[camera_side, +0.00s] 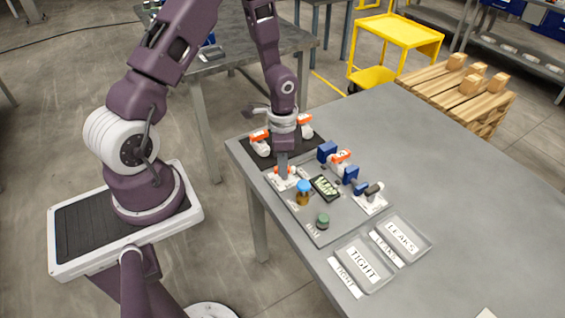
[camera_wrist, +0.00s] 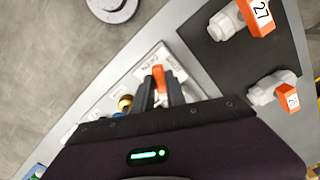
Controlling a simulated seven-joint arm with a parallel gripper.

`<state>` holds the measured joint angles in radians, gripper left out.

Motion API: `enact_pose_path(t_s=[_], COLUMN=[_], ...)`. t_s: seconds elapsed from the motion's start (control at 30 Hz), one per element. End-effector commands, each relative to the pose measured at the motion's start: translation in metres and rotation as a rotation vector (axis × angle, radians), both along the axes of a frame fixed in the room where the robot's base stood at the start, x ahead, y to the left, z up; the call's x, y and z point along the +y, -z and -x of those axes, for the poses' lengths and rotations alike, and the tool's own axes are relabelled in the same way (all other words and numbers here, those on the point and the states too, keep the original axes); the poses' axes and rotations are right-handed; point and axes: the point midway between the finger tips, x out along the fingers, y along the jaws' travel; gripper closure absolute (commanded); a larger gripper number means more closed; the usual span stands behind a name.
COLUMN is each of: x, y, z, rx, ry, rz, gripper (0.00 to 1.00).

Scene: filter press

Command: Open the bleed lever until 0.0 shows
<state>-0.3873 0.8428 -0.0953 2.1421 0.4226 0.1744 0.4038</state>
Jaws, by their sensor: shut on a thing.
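My gripper (camera_side: 283,167) points down at the left end of the grey fixture plate (camera_side: 315,228). In the wrist view its two dark fingers (camera_wrist: 161,90) are shut on the orange bleed lever (camera_wrist: 159,76), which stands between them above a white labelled base. In the side view only a bit of the orange lever (camera_side: 292,171) shows beside the fingers. A dark gauge (camera_side: 325,188) with a pale green display lies on the plate; its digits are too blurred to read.
A blue-capped amber bottle (camera_side: 303,193) stands close to my gripper. Blue clamp blocks (camera_side: 327,151) and an orange-tagged valve (camera_side: 341,158) are behind. Two tagged valves lie on a black mat (camera_side: 284,152). TIGHT (camera_side: 344,267) and LEAKS (camera_side: 420,252) trays are at the front right.

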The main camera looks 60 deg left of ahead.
Motion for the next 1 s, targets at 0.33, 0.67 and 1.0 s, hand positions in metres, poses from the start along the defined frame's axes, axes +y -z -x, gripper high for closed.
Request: enact_pose_path(t_s=[0.33, 0.67, 1.0], x=[-0.0018, -0.0026, -0.003], y=[-0.0009, -0.0009, -0.0009], z=[-0.0003, -0.0002, -0.0004], rx=[-0.003, -0.004, -0.004], ry=[-0.287, -0.456, -0.512], rz=[-0.001, -0.001, 0.0], gripper=[1.0, 1.0, 1.0])
